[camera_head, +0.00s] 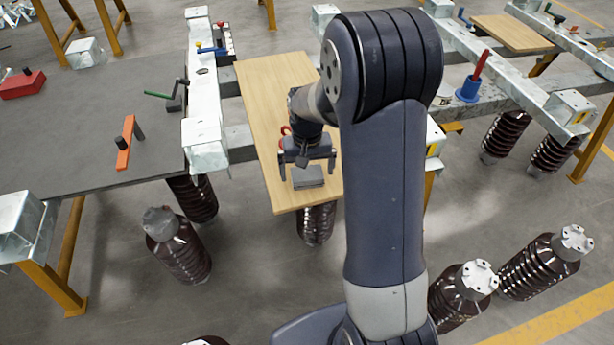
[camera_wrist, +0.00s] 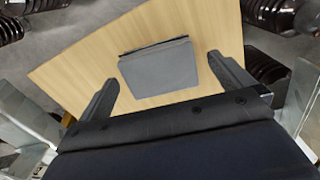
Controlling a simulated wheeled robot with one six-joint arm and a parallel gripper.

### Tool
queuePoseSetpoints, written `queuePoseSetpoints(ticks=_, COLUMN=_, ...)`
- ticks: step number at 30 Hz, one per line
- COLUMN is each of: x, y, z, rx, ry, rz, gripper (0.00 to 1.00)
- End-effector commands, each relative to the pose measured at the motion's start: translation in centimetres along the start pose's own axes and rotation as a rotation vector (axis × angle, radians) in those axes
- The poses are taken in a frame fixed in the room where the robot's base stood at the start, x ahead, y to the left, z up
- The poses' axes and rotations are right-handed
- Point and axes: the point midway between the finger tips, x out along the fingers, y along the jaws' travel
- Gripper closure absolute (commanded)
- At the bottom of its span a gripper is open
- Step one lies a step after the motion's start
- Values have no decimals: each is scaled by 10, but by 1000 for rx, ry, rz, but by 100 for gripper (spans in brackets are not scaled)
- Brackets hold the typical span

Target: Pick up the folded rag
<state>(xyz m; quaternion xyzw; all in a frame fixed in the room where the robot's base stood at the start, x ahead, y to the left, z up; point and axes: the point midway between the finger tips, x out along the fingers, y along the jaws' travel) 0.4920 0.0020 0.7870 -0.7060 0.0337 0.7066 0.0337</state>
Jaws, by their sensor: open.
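The folded rag (camera_head: 308,177) is a flat grey rectangle lying on a light wooden board near the board's front end. In the wrist view the rag (camera_wrist: 160,66) shows as a grey folded pad, with a darker layer along its far edge. My gripper (camera_head: 308,168) is above the board, just behind the rag in the head view. In the wrist view my gripper (camera_wrist: 160,75) is open, with one finger on either side of the rag's near part. Nothing is between the fingers that I can see touching them; the height above the rag is hard to judge.
The wooden board (camera_head: 262,92) spans grey metal beams. A red ring-like item (camera_head: 285,131) shows beside my gripper. A dark table (camera_head: 75,120) with an orange tool (camera_head: 125,143) is at left.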

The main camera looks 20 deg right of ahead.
Motion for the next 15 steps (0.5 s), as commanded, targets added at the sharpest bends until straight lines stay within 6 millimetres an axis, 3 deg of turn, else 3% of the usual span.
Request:
queuePoseSetpoints(ticks=3, x=14, y=0, z=1, rx=-1, ry=-2, rz=0, gripper=0)
queuePoseSetpoints(ticks=11, x=16, y=0, z=0, rx=-1, ry=1, rz=-1, gripper=0)
queuePoseSetpoints(ticks=15, x=16, y=0, z=0, rx=-1, ry=1, rz=-1, gripper=11)
